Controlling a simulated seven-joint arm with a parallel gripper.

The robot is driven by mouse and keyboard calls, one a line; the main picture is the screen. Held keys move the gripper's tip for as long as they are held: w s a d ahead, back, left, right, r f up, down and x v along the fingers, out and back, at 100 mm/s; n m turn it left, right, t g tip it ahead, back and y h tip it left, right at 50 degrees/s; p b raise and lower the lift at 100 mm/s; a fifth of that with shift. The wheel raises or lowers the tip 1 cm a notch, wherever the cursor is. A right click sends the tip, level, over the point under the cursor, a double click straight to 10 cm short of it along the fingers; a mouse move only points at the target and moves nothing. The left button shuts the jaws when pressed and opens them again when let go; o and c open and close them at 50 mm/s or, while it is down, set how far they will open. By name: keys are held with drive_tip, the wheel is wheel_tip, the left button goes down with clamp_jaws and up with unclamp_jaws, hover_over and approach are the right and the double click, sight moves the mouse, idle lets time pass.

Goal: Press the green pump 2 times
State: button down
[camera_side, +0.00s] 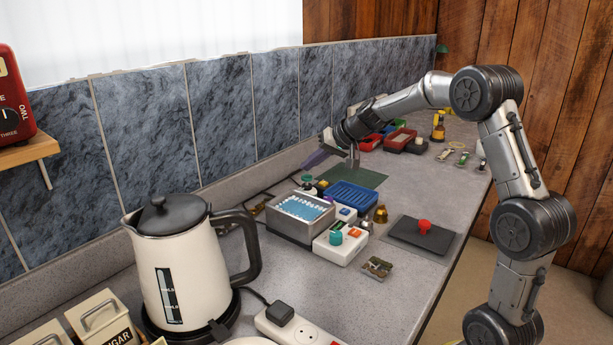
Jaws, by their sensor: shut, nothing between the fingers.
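My gripper (354,163) is shut and empty, pointing down over the back of the worktop near a dark green mat (368,178). No green pump shows clearly. A small green-topped item (307,178) stands left of my gripper, near the blue tray, but is too small to make out. A teal-green round knob (336,238) sits on a white box (343,249) nearer the camera. My gripper is apart from both. The gap between my fingertips and the surface below is hard to judge.
A blue tray (351,196), a grey metal bath (300,219) and a dark plate with a red knob (424,226) stand mid-worktop. A large kettle (188,265) is at front left. Red bins (399,139) and a yellow bottle (438,131) are behind.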

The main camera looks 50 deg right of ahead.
drive_tip(key=shift+r, duration=2.95)
wheel_tip(320, 180, up, 6)
hover_over(310, 177)
drive_tip(key=shift+s, duration=0.1)
drive_tip(key=s+a+r+n, duration=0.25)
drive_tip(key=a+r, duration=0.35)
drive_tip(key=a, duration=0.4)
drive_tip(key=s+a+n+y, duration=0.1)
drive_tip(key=s+a+n, duration=0.1)
drive_tip(key=s+a, duration=0.9)
drive_tip(key=s+d+f+n+g+h, duration=0.1)
drive_tip(key=s+f+n+g+h, duration=0.1)
drive_tip(key=s+f, duration=1.5)
drive_tip(key=s+n+g, duration=0.1)
drive_tip(key=s, duration=0.3)
drive_tip(key=shift+d+f+g, duration=0.25)
drive_tip(key=shift+f+g, duration=0.05)
drive_tip(key=shift+f, duration=0.05)
